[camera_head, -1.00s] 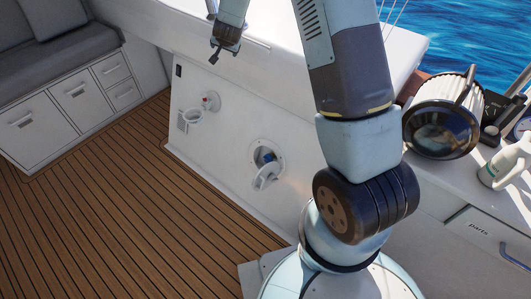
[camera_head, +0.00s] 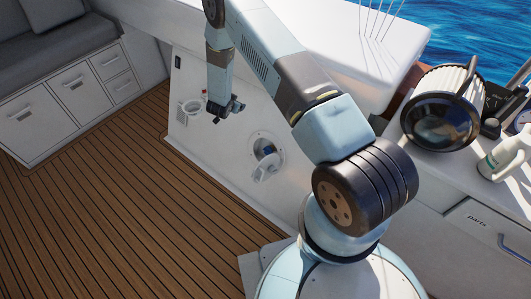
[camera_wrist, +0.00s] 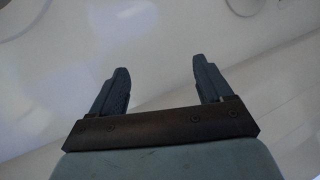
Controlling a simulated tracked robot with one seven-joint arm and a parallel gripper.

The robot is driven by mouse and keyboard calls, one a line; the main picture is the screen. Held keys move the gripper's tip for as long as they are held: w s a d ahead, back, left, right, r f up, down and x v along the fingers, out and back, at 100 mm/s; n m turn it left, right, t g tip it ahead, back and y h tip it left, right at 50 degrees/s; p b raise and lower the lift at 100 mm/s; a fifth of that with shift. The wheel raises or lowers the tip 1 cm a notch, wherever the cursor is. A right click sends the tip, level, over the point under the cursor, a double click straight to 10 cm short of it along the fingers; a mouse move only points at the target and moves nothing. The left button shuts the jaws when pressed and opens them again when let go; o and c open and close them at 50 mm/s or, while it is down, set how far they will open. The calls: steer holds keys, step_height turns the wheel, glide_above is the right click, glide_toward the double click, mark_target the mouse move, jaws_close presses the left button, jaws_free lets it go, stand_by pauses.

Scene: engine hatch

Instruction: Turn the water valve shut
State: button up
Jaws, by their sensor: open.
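A round fitting (camera_head: 265,147) with a blue centre and a white curved handle (camera_head: 264,171) is set in the white side panel; I take it for the water valve, but cannot be sure. A small red-tipped fitting (camera_head: 204,92) sits further left on the panel, partly hidden by my arm. My gripper (camera_head: 229,111) is in front of the panel, left of and above the round fitting, apart from it. In the wrist view my gripper (camera_wrist: 160,66) has its two dark fingers spread, with nothing between them. No valve handle is clear in that view.
A white cup-like holder (camera_head: 190,108) projects from the panel at left. Wooden deck (camera_head: 130,220) lies clear at left, before the drawers (camera_head: 75,92).

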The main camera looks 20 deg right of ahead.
steer(key=s+d+f+h, duration=0.1)
steer(key=s+f, duration=0.3)
steer(key=f, duration=0.3)
steer(key=s+d+f+h, duration=0.2)
steer(key=s+f, duration=0.1)
steer(key=f, duration=0.4)
steer(key=m+h, duration=0.1)
steer(key=h, duration=0.2)
glide_toward(266, 152)
steer(key=w+d, duration=0.2)
steer(key=d, duration=0.1)
steer(key=shift+g, duration=0.4)
steer(key=shift+w+a+f+x, duration=0.1)
steer(key=shift+x, duration=1.05)
steer(key=shift+w+a+f+x, duration=0.1)
steer(key=shift+x, duration=1.1)
steer(key=shift+a+f+x, duration=0.1)
steer(key=shift+x, duration=1.05)
